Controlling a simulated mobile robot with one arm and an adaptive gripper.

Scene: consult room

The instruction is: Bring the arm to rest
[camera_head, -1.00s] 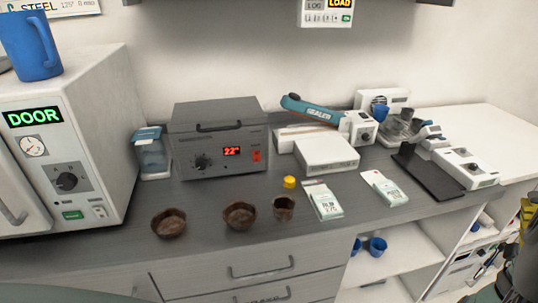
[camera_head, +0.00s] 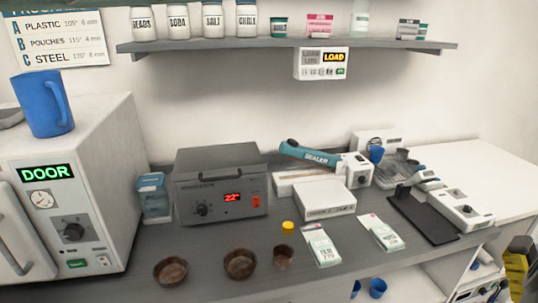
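My gripper is not clearly in view. A yellow and black part (camera_head: 516,268) shows at the lower right edge and may belong to my arm; I cannot tell for sure. No fingertips show, and whether anything is held is hidden.
The grey counter (camera_head: 330,278) carries a white autoclave (camera_head: 105,140), a grey box (camera_head: 222,185), a sealer (camera_head: 318,157), brown bowls (camera_head: 171,271), a yellow cap (camera_head: 288,226) and pouch packs (camera_head: 322,246). A shelf (camera_head: 290,46) with jars hangs above. Blue cups (camera_head: 377,288) stand below.

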